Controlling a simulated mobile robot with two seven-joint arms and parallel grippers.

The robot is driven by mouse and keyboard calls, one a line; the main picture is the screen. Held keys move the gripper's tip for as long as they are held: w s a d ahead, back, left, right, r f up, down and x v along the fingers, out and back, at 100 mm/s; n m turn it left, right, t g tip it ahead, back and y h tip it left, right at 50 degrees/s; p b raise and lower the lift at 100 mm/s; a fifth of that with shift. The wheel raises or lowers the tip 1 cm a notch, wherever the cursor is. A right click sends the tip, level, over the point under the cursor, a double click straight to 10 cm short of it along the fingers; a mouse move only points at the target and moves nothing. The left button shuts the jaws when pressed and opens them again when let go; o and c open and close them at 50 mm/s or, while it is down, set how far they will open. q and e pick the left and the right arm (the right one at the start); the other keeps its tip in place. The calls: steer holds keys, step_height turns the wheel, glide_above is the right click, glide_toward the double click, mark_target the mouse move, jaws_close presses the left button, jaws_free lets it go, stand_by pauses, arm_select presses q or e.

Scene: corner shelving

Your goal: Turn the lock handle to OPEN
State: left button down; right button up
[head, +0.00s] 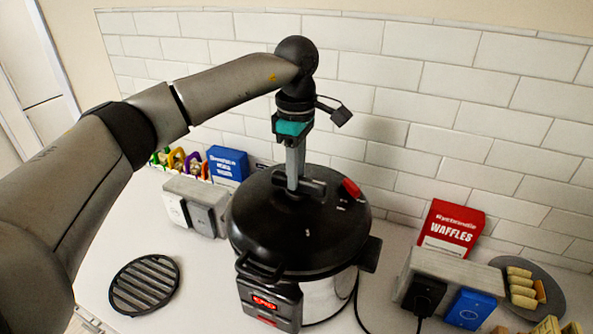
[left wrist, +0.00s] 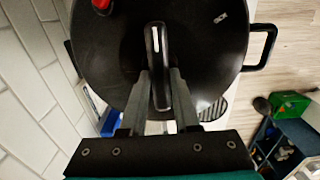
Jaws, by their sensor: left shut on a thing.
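The pressure cooker (head: 280,235) stands on the counter, with a black round lid that also shows in the left wrist view (left wrist: 110,65). The lock handle (head: 316,187) is a black bar at the lid's middle. In the left wrist view the lock handle (left wrist: 156,48) points up the picture and has a white line on it. My left gripper (head: 294,182) comes down from above and is shut on the bar; its fingers (left wrist: 160,78) lie on both sides of it. Small white marks on the lid are too small to read. My right gripper is out of view.
A red knob (head: 351,187) sits on the lid. A toaster (head: 196,204) and blue box (head: 227,164) stand left, a black round grate (head: 144,284) front left. A second toaster (head: 450,268), waffle box (head: 451,228) and plate (head: 541,300) are right. A tiled wall is behind.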

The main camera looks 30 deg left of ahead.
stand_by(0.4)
arm_select(q)
steer(key=c, duration=0.6)
jaws_free()
steer(key=shift+c, duration=0.2)
step_height(320, 180, up, 15)
steer(key=shift+r, duration=0.15)
